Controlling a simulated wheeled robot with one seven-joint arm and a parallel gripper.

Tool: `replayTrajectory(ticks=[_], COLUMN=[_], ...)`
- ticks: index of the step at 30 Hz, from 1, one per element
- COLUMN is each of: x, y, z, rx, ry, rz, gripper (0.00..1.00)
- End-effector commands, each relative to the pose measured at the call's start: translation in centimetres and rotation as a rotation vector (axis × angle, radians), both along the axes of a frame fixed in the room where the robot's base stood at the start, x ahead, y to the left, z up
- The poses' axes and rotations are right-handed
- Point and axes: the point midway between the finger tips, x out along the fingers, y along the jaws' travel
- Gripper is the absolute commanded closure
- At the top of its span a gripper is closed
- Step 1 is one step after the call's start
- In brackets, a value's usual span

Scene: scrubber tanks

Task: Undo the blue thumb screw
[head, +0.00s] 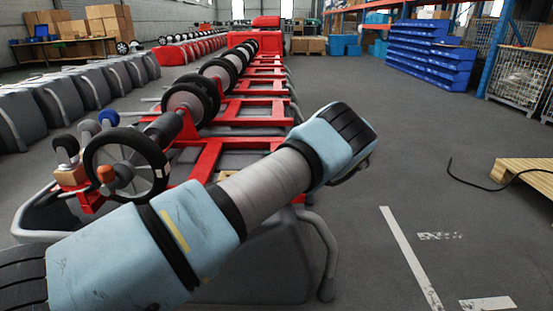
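A small round blue knob (109,117), which looks like the blue thumb screw, sits on the near red frame of the machine row at left. It stands just behind and above a black-rimmed wheel (127,165) with an orange hub knob (105,173). The lower part of the blue knob is partly hidden by the wheel. My light-blue and grey arm crosses the front of the view from lower left to the middle right, apart from the knob in the picture. My gripper does not show; the arm's far end turns away behind its last visible joint.
A row of red frames (262,107) with black wheels runs into the distance. Grey tanks (75,92) line the left. A wooden pallet (525,172) and a black cable (470,178) lie at right.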

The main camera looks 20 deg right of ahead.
Motion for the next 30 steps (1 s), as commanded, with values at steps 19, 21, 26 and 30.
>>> replayTrajectory(ticks=[19,21,26,30], x=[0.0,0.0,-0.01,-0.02], y=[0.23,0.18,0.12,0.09], z=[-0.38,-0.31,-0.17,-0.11], rx=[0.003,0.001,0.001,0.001], ry=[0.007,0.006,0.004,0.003], rz=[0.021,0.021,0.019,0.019], gripper=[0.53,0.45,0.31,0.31])
